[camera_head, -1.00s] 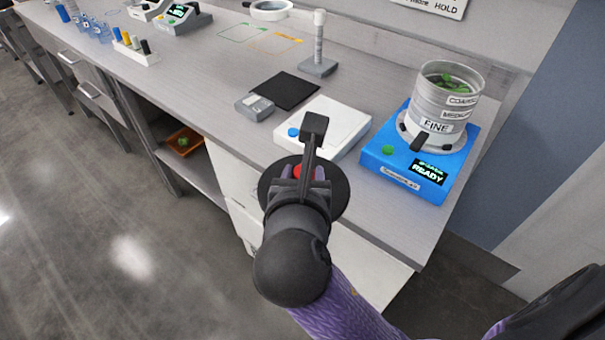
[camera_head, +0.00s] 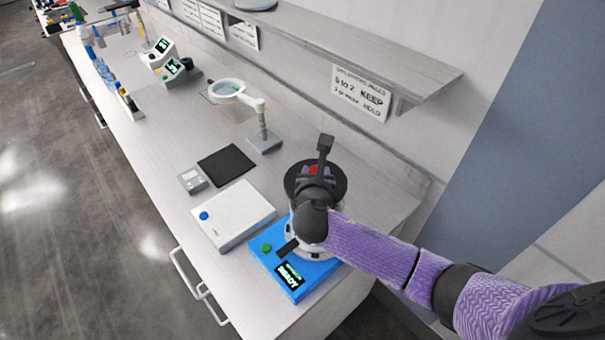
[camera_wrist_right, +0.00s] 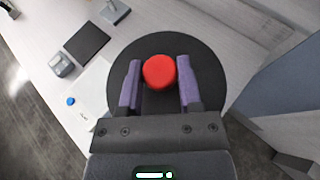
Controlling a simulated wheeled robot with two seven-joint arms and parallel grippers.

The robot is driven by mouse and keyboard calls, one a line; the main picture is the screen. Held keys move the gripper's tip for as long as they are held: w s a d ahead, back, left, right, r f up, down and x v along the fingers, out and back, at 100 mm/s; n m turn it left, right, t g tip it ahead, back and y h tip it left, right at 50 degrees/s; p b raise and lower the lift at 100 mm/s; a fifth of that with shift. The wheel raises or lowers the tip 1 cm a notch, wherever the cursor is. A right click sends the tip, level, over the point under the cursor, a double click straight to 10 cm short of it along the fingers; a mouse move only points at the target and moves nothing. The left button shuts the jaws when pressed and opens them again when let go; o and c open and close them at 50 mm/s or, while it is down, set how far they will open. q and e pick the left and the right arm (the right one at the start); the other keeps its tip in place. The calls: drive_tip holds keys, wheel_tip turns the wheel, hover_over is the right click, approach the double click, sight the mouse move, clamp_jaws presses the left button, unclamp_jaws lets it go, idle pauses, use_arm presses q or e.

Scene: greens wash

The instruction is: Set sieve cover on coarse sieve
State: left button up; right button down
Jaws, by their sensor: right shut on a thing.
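The sieve cover (camera_head: 335,180) is a black disc with a red knob (camera_wrist_right: 159,72). My right gripper (camera_head: 312,172) is shut on the red knob, and in the right wrist view its two purple fingers (camera_wrist_right: 160,85) stand on either side of it. The cover is over the sieve stack (camera_head: 296,240), which stands on the blue shaker (camera_head: 275,262) with its READY display. My gripper and the cover hide most of the stack, the coarse sieve at its top included. I cannot tell whether the cover touches the coarse sieve. My left gripper is not in view.
A white device with a blue button (camera_head: 240,212) stands left of the shaker. A black mat (camera_head: 227,165), a small grey scale (camera_head: 192,180) and a magnifier on a stand (camera_head: 264,138) lie farther back. A wall shelf (camera_head: 360,50) hangs above the bench.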

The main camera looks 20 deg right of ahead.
drive_tip(key=shift+d+r, duration=0.25)
drive_tip(key=shift+d, duration=0.15)
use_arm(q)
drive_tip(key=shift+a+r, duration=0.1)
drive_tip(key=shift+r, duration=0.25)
use_arm(e)
drive_tip(key=shift+f, duration=0.15)
drive_tip(key=shift+p, duration=0.35)
wheel_tip(320, 180, down, 6)
drive_tip(key=b, duration=0.3)
drive_tip(key=shift+r+b, duration=0.2)
drive_tip(key=shift+b, duration=0.1)
use_arm(q)
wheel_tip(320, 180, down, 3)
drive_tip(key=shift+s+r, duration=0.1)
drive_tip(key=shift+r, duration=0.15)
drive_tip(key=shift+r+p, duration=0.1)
drive_tip(key=shift+p, duration=0.2)
